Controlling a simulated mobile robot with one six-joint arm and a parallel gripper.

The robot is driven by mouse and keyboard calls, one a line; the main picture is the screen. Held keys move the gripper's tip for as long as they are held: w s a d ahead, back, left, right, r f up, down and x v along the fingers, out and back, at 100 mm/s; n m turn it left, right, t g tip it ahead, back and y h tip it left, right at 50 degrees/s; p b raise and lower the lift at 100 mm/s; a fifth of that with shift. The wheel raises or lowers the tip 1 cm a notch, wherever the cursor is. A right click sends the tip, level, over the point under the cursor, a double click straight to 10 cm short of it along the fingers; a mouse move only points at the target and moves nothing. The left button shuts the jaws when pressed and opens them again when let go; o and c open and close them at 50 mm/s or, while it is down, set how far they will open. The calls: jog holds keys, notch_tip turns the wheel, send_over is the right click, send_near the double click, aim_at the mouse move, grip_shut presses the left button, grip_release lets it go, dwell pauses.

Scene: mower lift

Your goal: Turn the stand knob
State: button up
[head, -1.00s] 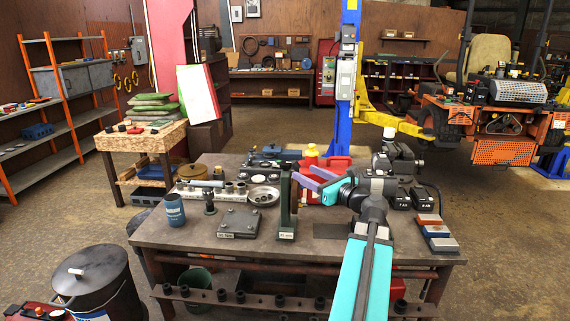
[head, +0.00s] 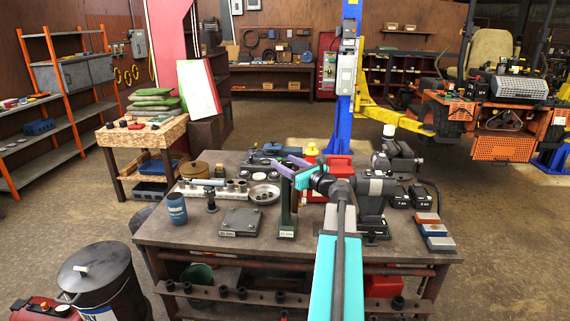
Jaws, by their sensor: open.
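A dark green upright stand (head: 286,208) with a small label at its foot stands on the workbench (head: 190,234), near the middle. I cannot make out its knob; it may be hidden by the fingers or too small to tell. My gripper (head: 288,167) is open, with purple and teal fingers at the top of the stand. The fingers overlap the stand's top in the picture, and I cannot tell whether they touch it. Nothing shows between them.
A flat grey plate block (head: 240,220) and a blue cup (head: 177,209) sit left of the stand. A metal dish (head: 263,193) lies behind. A dark grey machine (head: 376,192) stands close right of my arm, with coloured blocks (head: 434,231) beyond. A red can (head: 339,166) is behind.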

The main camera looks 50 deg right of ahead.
jog(key=c, duration=1)
jog(key=shift+a+f, duration=0.1)
jog(key=shift+a, duration=0.2)
jog(key=shift+d, duration=0.25)
